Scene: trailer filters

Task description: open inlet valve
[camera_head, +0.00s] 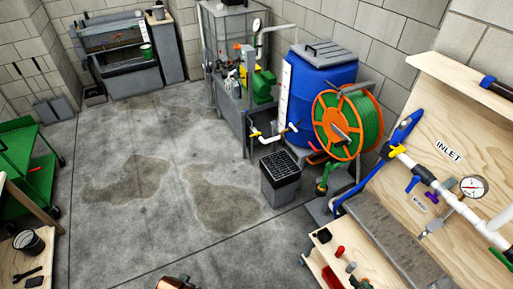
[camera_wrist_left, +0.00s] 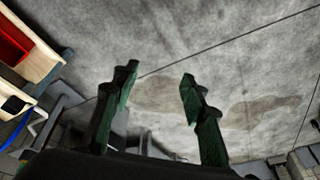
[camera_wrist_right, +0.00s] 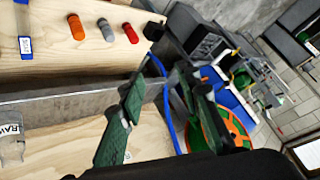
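The INLET sign (camera_head: 448,151) is on the wooden board (camera_head: 480,130) at the right of the head view. Below it runs a white pipe (camera_head: 456,205) with a yellow fitting (camera_head: 398,151), a blue handle (camera_head: 412,183), a purple handle (camera_head: 432,196) and a round gauge (camera_head: 472,187). I cannot tell which handle is the inlet valve's, nor its setting. My right gripper (camera_wrist_right: 165,85) is open and empty in its wrist view, with no valve between its fingers. My left gripper (camera_wrist_left: 158,75) is open and empty above the concrete floor. I cannot clearly make out either gripper in the head view.
A blue tank (camera_head: 322,90) and an orange-green hose reel (camera_head: 347,124) stand left of the board. A blue hose (camera_head: 352,193) drops from the pipe. A green cart (camera_head: 28,170) is at left; mid-floor is clear.

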